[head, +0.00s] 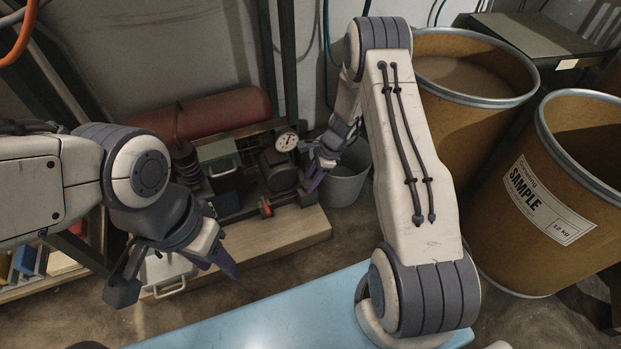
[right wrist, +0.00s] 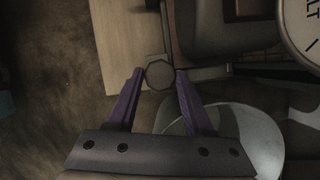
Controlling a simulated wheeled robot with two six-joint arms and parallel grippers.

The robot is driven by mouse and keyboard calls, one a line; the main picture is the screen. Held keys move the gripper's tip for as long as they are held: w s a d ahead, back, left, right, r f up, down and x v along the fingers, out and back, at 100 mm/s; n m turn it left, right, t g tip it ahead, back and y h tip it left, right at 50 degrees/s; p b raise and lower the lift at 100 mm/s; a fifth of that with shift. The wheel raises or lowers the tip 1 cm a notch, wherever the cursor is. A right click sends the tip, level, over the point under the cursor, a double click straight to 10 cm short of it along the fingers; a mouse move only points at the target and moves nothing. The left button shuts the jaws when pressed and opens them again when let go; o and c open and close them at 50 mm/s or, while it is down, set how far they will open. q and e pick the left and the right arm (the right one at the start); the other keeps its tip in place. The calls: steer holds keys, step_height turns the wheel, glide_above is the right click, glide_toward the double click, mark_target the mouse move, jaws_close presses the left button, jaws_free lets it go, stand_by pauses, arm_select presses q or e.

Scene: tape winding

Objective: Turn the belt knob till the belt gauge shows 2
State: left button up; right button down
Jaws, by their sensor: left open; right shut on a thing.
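The belt gauge (head: 286,140) is a white round dial on the machine on the low wooden base; its reading is too small to tell. Part of its face shows at the right edge of the right wrist view (right wrist: 308,28), with the needle's reading unclear. The belt knob (right wrist: 160,75) is a grey, many-sided knob. My right gripper (right wrist: 160,78) is shut on it, with a purple fingertip at each side. In the head view my right gripper (head: 314,178) is beside the machine's right end and hides the knob. My left gripper (head: 180,278) is open and empty at lower left.
A grey bucket (head: 345,185) stands right beside my right gripper. A red tank (head: 215,115) lies behind the machine. Brown drums (head: 540,215) stand at the right. A light blue surface (head: 270,320) is in front. A small white case (head: 165,272) is behind my left gripper.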

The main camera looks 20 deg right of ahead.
steer(key=shift+r+n+g+p, duration=0.2)
steer(key=shift+n+g+p, duration=0.2)
steer(key=shift+n+p, duration=0.7)
steer(key=shift+w+n+g+p, duration=0.15)
steer(key=shift+n+g+p, duration=0.15)
steer(key=shift+n+p, duration=0.4)
steer(key=shift+w+f+n+g+p, duration=0.15)
steer(key=shift+n+g+p, duration=0.25)
steer(key=shift+n, duration=0.8)
steer(key=shift+n+g+h, duration=0.5)
steer(key=shift+n, duration=1)
steer(key=shift+c, duration=1.5)
jaws_free()
steer(key=shift+a, duration=0.1)
